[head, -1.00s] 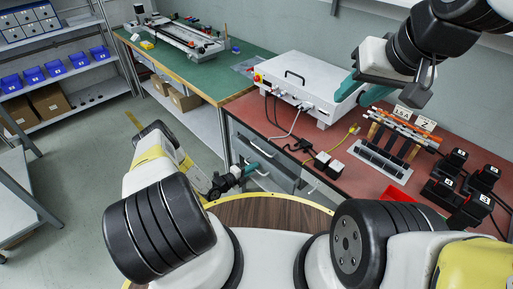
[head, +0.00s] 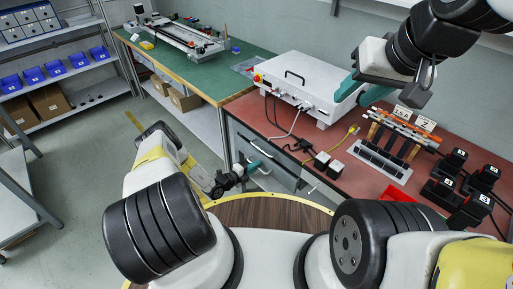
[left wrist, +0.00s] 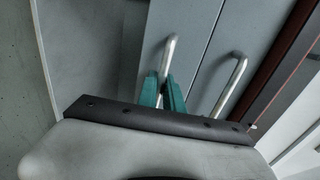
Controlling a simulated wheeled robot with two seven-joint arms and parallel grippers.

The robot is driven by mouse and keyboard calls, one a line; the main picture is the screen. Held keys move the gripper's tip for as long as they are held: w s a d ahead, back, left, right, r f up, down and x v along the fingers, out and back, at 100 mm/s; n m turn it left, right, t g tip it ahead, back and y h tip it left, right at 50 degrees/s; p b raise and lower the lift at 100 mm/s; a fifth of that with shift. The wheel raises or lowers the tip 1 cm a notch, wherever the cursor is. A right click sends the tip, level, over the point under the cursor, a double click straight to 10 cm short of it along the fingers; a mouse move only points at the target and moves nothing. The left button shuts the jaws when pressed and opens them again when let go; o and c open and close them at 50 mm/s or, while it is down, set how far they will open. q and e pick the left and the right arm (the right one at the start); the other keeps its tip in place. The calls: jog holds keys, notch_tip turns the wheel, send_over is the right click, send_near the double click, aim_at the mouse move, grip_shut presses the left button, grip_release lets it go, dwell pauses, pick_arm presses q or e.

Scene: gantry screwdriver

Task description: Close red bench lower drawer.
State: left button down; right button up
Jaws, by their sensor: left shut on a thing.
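The red bench (head: 345,183) has grey drawers below its top at its near left end. In the left wrist view the lower drawer (left wrist: 174,22) is the grey front farther from the red bench edge, with a bar handle (left wrist: 168,54). My left gripper (left wrist: 162,92) has its teal fingers closed around that handle. It also shows low beside the drawers in the head view (head: 254,165). The upper drawer handle (left wrist: 233,85) is free to its right. How far the lower drawer stands out is hard to tell. My right gripper (head: 360,94) is open and empty above the bench.
A white box (head: 303,88) with cables, a rack (head: 380,160) and several black numbered units (head: 452,163) stand on the red bench. A green-topped bench (head: 205,68) adjoins it. Shelves (head: 60,60) stand at left, with clear floor between.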

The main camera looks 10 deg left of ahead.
pick_arm(q)
jog(key=shift+r+x, duration=0.15)
jog(key=shift+x, duration=0.55)
jog(key=shift+r+x, duration=0.15)
jog(key=shift+x, duration=0.55)
jog(key=shift+w, duration=0.1)
jog(key=c, duration=1.8)
grip_release()
jog(key=shift+d, duration=0.1)
jog(key=shift+o, duration=0.2)
jog(key=v, duration=0.8)
jog(key=shift+f, duration=0.15)
